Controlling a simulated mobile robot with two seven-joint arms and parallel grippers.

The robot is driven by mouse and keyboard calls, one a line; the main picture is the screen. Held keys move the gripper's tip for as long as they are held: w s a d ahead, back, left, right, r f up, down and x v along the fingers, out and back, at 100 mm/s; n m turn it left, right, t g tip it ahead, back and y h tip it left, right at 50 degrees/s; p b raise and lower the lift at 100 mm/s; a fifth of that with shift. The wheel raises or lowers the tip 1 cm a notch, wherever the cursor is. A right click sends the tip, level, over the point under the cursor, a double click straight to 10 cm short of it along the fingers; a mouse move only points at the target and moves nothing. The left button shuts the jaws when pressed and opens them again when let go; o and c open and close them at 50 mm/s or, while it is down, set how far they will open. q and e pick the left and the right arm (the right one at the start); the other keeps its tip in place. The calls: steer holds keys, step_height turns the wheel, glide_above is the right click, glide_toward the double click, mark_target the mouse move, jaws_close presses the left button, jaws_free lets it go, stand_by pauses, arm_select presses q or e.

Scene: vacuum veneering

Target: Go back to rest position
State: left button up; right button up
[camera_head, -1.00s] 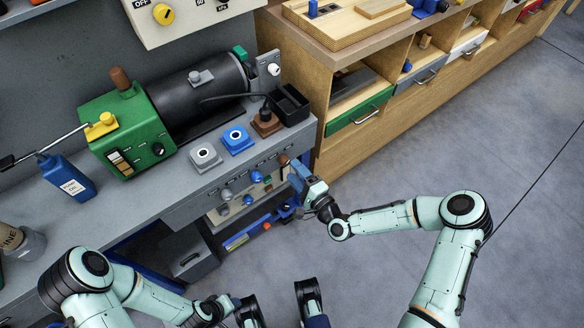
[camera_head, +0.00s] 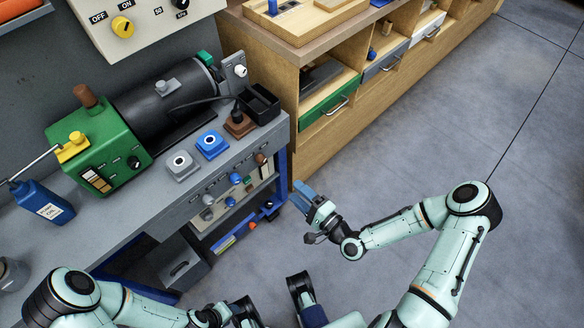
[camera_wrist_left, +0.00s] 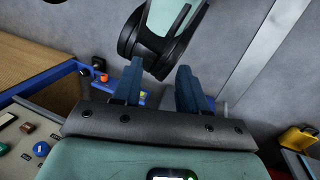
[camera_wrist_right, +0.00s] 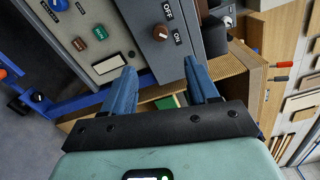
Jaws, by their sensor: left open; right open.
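My right gripper (camera_head: 305,200) is open and empty in the head view, in the air to the right of the blue-legged workbench (camera_head: 166,208). Its two blue fingers stand apart in the right wrist view (camera_wrist_right: 163,85). My left arm reaches along the lower left of the head view. The fingers of my left gripper (camera_wrist_left: 160,85) are apart and empty in the left wrist view, with a mint arm part of mine beyond them.
The bench carries a green and black machine (camera_head: 112,155), a grey button box (camera_head: 181,165), a blue button box (camera_head: 212,145) and a blue bottle (camera_head: 42,202). A wooden cabinet (camera_head: 350,125) stands beyond. The grey floor (camera_head: 420,160) at right is clear.

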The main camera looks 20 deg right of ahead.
steer(key=s+a+f+n+g+p, duration=0.6)
steer(key=s+a+n+g+p, duration=0.1)
steer(key=s+a+g+p, duration=0.25)
steer(key=s+d+n+g+h+p, duration=0.2)
steer(key=s+n+g+p, duration=0.3)
steer(key=s+g, duration=0.3)
steer(key=s+d+r+p, duration=0.1)
steer(key=s, duration=0.3)
steer(key=shift+s+h, duration=0.3)
steer(key=shift+d+f+g, duration=0.1)
steer(key=shift+g, duration=0.15)
steer(key=c, duration=0.3)
arm_select(q)
step_height(320, 180, up, 15)
steer(key=s+d+g, duration=0.1)
steer(key=s, duration=0.1)
steer(key=shift+s+g, duration=0.3)
steer(key=shift+s, duration=0.05)
arm_select(e)
steer(key=shift+n, duration=0.3)
